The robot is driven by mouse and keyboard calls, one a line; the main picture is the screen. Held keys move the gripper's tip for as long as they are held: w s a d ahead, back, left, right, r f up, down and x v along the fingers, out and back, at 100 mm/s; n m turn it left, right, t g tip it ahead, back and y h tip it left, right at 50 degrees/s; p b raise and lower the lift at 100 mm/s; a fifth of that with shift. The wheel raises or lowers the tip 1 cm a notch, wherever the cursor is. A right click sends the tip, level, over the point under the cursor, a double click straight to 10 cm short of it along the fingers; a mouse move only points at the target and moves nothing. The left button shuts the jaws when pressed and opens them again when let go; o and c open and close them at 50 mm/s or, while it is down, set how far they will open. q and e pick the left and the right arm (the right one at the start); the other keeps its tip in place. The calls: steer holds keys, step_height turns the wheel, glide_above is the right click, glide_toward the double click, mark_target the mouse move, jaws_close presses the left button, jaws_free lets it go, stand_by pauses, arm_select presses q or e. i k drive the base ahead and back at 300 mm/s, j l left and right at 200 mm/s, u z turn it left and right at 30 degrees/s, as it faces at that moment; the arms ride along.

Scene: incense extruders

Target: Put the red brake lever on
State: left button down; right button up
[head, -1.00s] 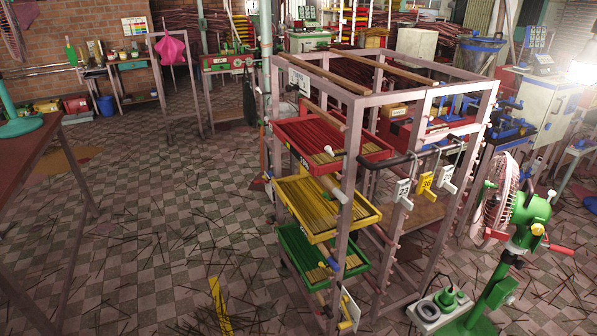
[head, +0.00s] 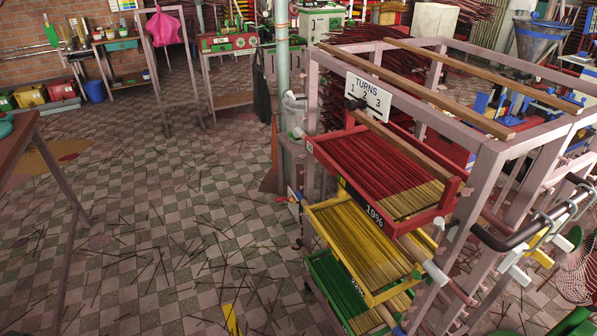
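I cannot pick out a red brake lever for certain in this view. A pinkish-grey metal rack (head: 489,165) fills the right side. It holds a red tray (head: 447,193) labelled 19%, with a yellow tray (head: 373,295) and a green tray (head: 345,318) lower down, all full of thin sticks. A short rod with a white end (head: 436,272) and a dark red part (head: 462,293) sits near the rack's front post; I cannot tell what it is. Neither of my grippers is in view.
A black bar (head: 527,236) with hooks and tags juts from the right side. A brown-topped table (head: 18,145) is at the left edge. The checkered floor (head: 170,230) between is open, littered with thin sticks.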

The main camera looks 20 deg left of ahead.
mark_target(280, 199)
steer(key=i+j, duration=0.2)
steer(key=j, duration=0.15)
steer(key=i+j, duration=0.2)
steer(key=j, duration=0.2)
steer(key=i+j, duration=0.15)
steer(key=j, duration=0.2)
steer(key=i+j+z, duration=0.1)
steer(key=j, duration=0.25)
steer(key=i+j, duration=0.3)
steer(key=j, duration=0.1)
